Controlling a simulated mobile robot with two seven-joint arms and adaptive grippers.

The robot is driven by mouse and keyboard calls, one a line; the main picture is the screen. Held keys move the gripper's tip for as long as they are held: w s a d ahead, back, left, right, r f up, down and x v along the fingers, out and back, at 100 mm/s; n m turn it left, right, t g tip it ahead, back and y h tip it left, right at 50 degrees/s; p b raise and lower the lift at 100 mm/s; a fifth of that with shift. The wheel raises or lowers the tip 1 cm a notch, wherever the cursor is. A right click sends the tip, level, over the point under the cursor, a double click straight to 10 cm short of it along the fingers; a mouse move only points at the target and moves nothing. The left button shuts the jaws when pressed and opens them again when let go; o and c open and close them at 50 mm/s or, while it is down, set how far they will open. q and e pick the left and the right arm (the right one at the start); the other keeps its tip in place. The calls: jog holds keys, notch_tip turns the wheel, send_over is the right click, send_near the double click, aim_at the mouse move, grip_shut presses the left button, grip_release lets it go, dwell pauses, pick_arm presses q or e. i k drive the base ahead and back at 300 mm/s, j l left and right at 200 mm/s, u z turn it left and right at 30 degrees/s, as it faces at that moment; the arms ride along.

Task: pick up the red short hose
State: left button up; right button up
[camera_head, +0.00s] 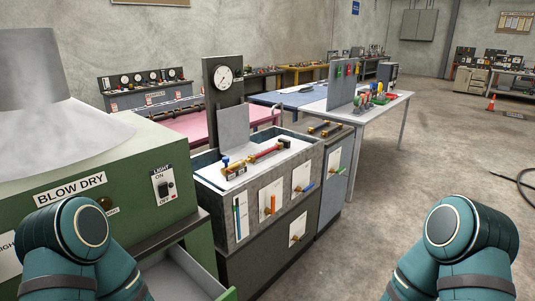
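A short red hose (266,154) lies in the open-topped grey test bench (262,195) near the middle of the camera_head view. It slants up to the right, with brass-coloured fittings at its ends. A blue-handled valve (225,161) sits by its left end. My grippers are both out of view. Only teal links of my two arms show, at the bottom left and bottom right, well in front of the bench.
A green blow-dry cabinet (101,183) stands close on the left, with an open drawer (177,274) below. A gauge panel (222,82) rises behind the bench. A white table (379,107) stands farther back. The concrete floor (400,200) at right is mostly clear.

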aim_at(252, 158)
jog(key=i+l, duration=0.3)
jog(key=i, duration=0.15)
jog(key=i+l, duration=0.3)
jog(key=i, duration=0.2)
